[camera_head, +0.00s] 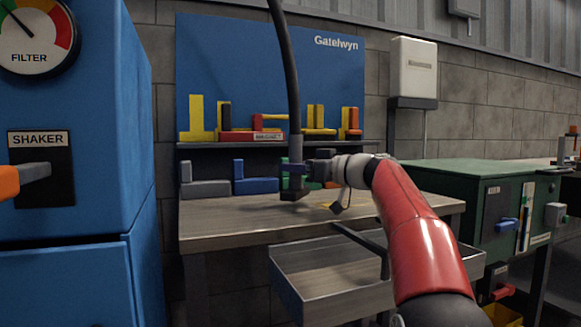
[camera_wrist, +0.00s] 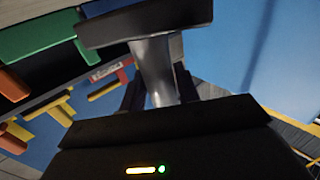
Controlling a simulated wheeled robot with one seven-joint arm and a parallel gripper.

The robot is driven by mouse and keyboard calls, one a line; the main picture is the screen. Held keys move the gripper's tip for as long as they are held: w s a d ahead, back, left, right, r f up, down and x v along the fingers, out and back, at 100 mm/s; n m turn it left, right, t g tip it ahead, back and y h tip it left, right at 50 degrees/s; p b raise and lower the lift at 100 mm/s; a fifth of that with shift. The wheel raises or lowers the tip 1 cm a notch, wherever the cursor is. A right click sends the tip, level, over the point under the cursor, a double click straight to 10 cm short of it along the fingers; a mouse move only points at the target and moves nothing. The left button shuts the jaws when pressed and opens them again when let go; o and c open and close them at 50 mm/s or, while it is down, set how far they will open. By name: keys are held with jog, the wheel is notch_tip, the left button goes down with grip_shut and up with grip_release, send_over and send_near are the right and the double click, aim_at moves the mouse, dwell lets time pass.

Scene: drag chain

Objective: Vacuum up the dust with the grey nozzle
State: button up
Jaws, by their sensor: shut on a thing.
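My gripper (camera_head: 296,170) is shut on the grey nozzle (camera_head: 296,147), which hangs upright on a dark hose (camera_head: 287,60) above the wooden bench (camera_head: 225,222). The nozzle's wide dark foot (camera_head: 294,194) points down; I cannot tell whether it touches the bench top. In the wrist view the grey neck of the nozzle (camera_wrist: 155,70) stands between my dark fingers, with its dark foot (camera_wrist: 145,22) beyond. No dust can be made out clearly. A small yellow patch (camera_head: 326,206) lies on the bench right of the foot; I cannot tell what it is.
A shelf (camera_head: 215,146) behind the nozzle bears yellow and red nozzles; grey and blue ones (camera_head: 255,185) stand below it. An open metal tray (camera_head: 330,285) sits under the bench's front edge. A blue cabinet (camera_head: 75,200) is at left, a green machine (camera_head: 470,180) at right. The bench's left part is clear.

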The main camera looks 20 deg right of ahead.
jog(key=shift+w+d+f+p, duration=0.15)
jog(key=shift+d+p, duration=0.3)
jog(key=shift+d, duration=1.4)
jog(key=shift+w+r+p, duration=0.2)
jog(key=shift+w+p, duration=0.4)
jog(key=shift+w, duration=0.05)
jog(key=shift+a+b, duration=0.7)
jog(key=shift+a, duration=0.35)
jog(key=shift+a+r+b, duration=0.15)
jog(key=shift+a+b, duration=0.25)
jog(key=shift+a, duration=0.55)
jog(key=shift+w+a+r+b, duration=0.7)
jog(key=shift+a+b, duration=0.9)
jog(key=shift+a, duration=5.1)
jog(key=shift+w+d+r+p, duration=0.15)
jog(key=shift+d+p, duration=1.2)
jog(key=shift+d, duration=2.9)
jog(key=shift+s+d+r+p, duration=0.2)
jog(key=shift+d+p, duration=1.1)
jog(key=shift+d, duration=2.95)
jog(key=shift+w+a+p, duration=0.1)
jog(key=shift+w+p, duration=0.6)
jog(key=shift+w, duration=0.2)
